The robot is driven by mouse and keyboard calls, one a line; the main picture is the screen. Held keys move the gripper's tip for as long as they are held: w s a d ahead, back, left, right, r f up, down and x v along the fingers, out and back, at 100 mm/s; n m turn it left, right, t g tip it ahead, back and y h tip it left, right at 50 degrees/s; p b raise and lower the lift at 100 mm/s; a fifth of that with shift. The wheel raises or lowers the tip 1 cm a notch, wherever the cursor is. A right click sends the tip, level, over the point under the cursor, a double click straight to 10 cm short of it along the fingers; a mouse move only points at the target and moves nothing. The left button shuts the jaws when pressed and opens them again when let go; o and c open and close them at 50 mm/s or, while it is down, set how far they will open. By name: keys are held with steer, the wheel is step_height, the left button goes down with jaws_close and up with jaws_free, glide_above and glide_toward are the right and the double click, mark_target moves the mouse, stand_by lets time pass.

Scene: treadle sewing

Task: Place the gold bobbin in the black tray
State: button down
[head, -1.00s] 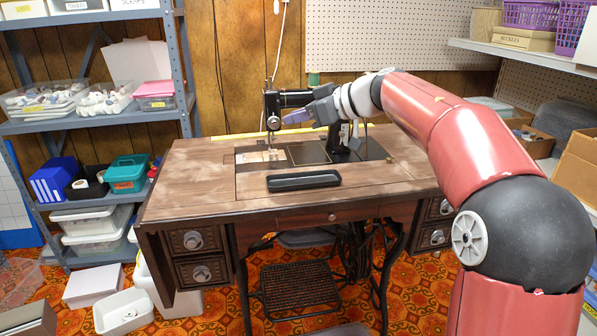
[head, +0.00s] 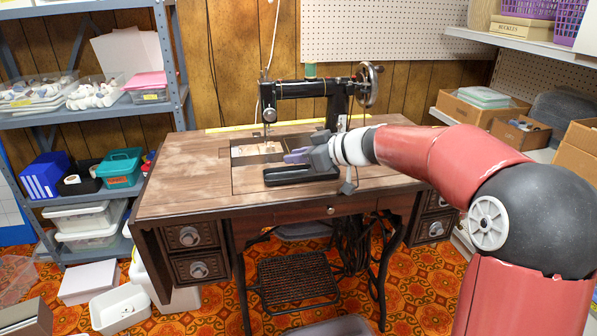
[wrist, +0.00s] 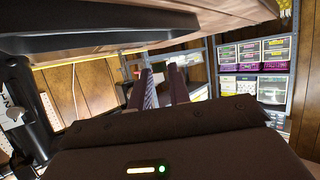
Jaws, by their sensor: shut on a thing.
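The black tray (head: 300,176) lies on the wooden table top in front of the sewing machine. It also shows as a dark long shape at the top of the wrist view (wrist: 100,30). My gripper (head: 290,156) is just above the tray and overlaps its far edge in the head view. In the wrist view, the two fingers (wrist: 162,85) stand close together. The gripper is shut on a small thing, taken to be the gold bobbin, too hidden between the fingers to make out. No gold bobbin shows clearly elsewhere.
The black sewing machine (head: 310,88) with its handwheel stands behind my gripper. A yellow strip (head: 260,127) lies along the table's back edge. The left part of the table top (head: 185,185) is clear. Shelves stand left and right.

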mark_target(299, 181)
steer(key=shift+f+b, duration=0.4)
steer(key=shift+f, duration=1.75)
steer(key=shift+f, duration=0.1)
steer(key=shift+s+d+f, duration=0.1)
steer(key=shift+f, duration=0.2)
steer(key=c, duration=1.6)
jaws_free()
steer(key=shift+f, duration=0.2)
steer(key=shift+r, duration=0.1)
steer(key=shift+d+r, duration=0.15)
steer(key=shift+r, duration=0.15)
steer(key=v, duration=1.1)
steer(key=shift+s+d+r+p, duration=0.2)
steer(key=shift+r+p, duration=0.2)
steer(key=shift+r, duration=0.05)
